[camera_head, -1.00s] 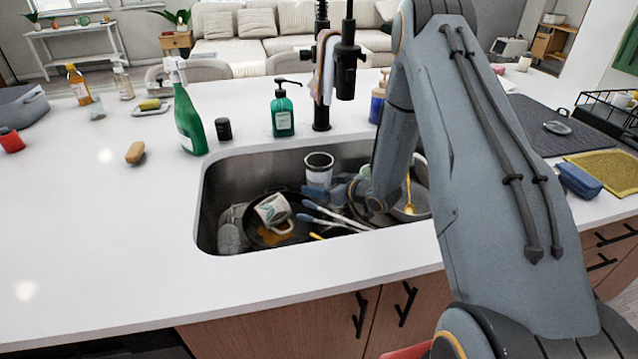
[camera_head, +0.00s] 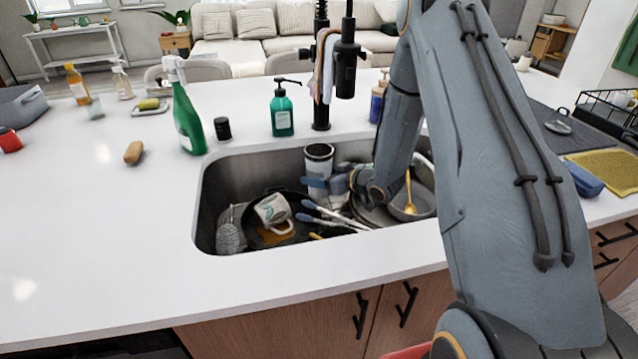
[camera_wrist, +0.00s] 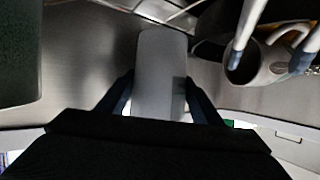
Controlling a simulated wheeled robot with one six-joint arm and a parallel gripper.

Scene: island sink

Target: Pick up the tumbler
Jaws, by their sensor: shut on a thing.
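The tumbler (camera_head: 319,162) is a pale grey cylinder with a dark rim, upright at the back of the sink. In the wrist view the tumbler (camera_wrist: 161,72) shows as a smooth grey body between my two dark fingers. My gripper (camera_head: 318,184) reaches in from the right and is shut on the tumbler's side, with a blue finger across its front. In the wrist view my gripper (camera_wrist: 160,100) has one finger on each side of it. The tumbler's top stands just above the sink's back rim. Its base is hard to make out.
The sink holds a white mug (camera_head: 272,213) tilted in a dark pan, blue-tipped utensils (camera_head: 322,214), and a bowl with a golden spoon (camera_head: 410,197) at right. A black faucet (camera_head: 321,85) and a green soap pump (camera_head: 282,112) stand behind the sink.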

